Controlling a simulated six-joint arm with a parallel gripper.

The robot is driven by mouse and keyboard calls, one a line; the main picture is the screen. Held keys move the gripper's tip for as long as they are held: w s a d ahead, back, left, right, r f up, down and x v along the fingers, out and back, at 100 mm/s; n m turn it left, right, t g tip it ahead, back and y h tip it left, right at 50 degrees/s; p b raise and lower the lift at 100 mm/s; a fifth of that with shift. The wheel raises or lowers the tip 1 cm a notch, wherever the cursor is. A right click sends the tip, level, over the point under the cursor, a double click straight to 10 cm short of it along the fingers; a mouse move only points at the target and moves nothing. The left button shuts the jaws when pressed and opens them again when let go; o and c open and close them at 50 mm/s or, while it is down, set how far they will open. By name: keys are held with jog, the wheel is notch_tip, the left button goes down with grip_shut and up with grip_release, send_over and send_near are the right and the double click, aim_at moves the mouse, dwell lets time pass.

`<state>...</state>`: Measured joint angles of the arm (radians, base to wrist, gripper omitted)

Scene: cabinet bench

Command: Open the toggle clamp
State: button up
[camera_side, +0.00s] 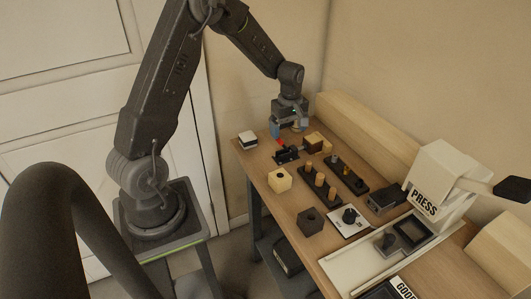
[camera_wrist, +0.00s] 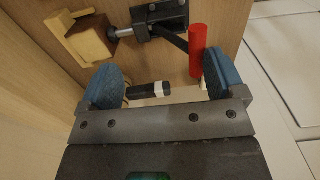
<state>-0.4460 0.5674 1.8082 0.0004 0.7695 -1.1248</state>
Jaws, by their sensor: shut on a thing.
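The toggle clamp (camera_side: 287,155) is a dark fixture near the table's far left end, with a red handle (camera_side: 281,142). In the wrist view its dark body (camera_wrist: 160,18) is at the top, with a metal plunger reaching left towards a wooden block (camera_wrist: 85,38). The red grip (camera_wrist: 197,50) appears beside my right finger; I cannot tell whether they touch. My gripper (camera_side: 288,126) is above the clamp.
A white-and-dark block (camera_side: 247,138) lies at the table's left corner. A yellow block (camera_side: 279,180), a peg rack (camera_side: 319,187), a dark block (camera_side: 310,222), a knob plate (camera_side: 349,220) and the press (camera_side: 436,180) stand further right. A wooden beam (camera_side: 370,138) runs along the back.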

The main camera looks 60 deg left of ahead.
jog(key=o, duration=0.4)
jog(key=shift+w, duration=0.1)
jog(key=shift+c, duration=0.2)
notch_tip(320, 180, up, 7)
dwell(0.5)
